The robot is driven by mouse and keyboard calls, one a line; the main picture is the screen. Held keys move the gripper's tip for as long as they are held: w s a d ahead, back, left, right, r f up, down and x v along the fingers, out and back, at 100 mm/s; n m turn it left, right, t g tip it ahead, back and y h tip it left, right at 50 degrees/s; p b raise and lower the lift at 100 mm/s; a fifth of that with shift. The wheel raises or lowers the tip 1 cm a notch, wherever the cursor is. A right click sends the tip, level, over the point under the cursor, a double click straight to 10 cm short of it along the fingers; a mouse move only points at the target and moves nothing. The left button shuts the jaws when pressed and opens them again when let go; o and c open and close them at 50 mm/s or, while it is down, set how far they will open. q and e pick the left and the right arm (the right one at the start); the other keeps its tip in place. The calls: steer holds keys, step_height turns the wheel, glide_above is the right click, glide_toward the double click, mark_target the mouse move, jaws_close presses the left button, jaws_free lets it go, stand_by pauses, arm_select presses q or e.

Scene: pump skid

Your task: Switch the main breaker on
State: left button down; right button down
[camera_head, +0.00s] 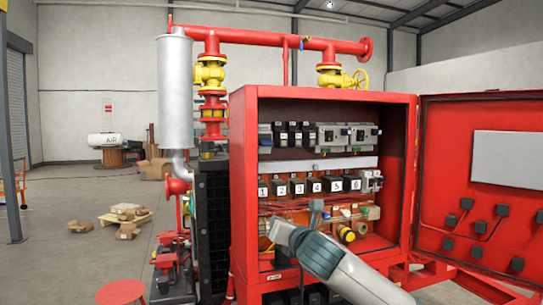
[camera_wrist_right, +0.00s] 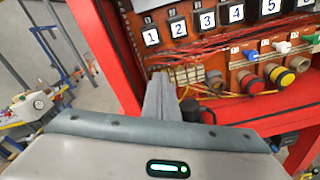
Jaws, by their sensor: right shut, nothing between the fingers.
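The open red cabinet (camera_head: 241,185) stands ahead with rows of electrical devices inside. The top row holds several breaker-like units, including larger grey ones (camera_head: 333,136) at its right and small black ones (camera_head: 294,134) at its left. I cannot tell which is the main breaker. My right gripper (camera_head: 317,208) is in front of the cabinet's lower row, pointing up, with its fingers shut and empty. In the right wrist view its closed fingers (camera_wrist_right: 160,92) are in front of the terminal blocks (camera_wrist_right: 205,80), below the numbered black relays (camera_wrist_right: 208,20). My left gripper is not in view.
The cabinet door (camera_head: 475,215) is swung open at right. Yellow and red round buttons (camera_wrist_right: 280,74) sit low inside. A red stool (camera_head: 121,292) is at lower left. Boxes (camera_head: 126,222) lie on the floor, which is mostly clear at left.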

mark_target(264, 140)
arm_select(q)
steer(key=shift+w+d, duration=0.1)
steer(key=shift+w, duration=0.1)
arm_select(e)
step_height(264, 140, up, 13)
steer(key=n+t, duration=0.1)
steer(key=n, duration=0.3)
steer(key=shift+n+t, duration=0.3)
steer(key=shift+n, duration=0.1)
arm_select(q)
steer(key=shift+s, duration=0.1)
